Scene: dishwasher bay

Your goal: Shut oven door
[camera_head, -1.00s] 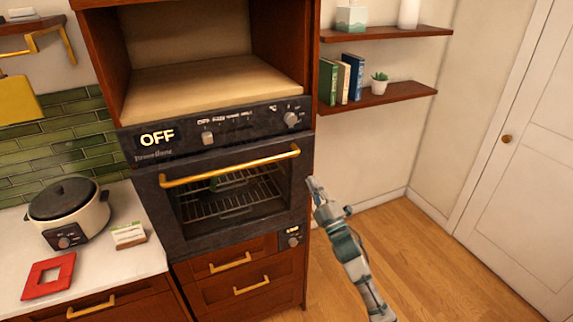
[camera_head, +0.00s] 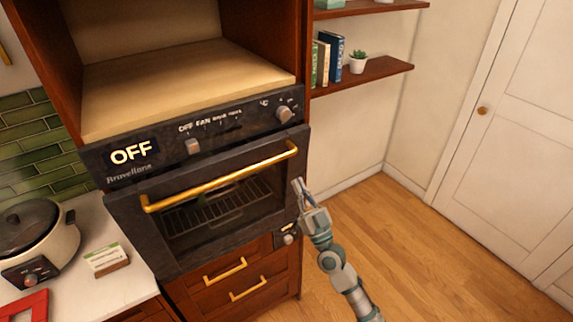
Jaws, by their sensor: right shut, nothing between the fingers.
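The oven door (camera_head: 150,245) is dark with a glass window and a long brass handle (camera_head: 222,181) across its top. Through the glass, wire racks show inside. My right gripper (camera_head: 298,187) is shut and empty. Its fingertips point up at the right edge of the oven door, below the right end of the handle. I cannot tell whether they touch the door. My left gripper is not in view.
The control panel (camera_head: 200,138) above the door reads OFF. Wooden drawers (camera_head: 232,280) with brass handles sit below. A counter on the left holds a cooker (camera_head: 35,243) and a small card (camera_head: 106,260). Wall shelves (camera_head: 370,75) hang at the right. The wooden floor (camera_head: 420,250) on the right is clear.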

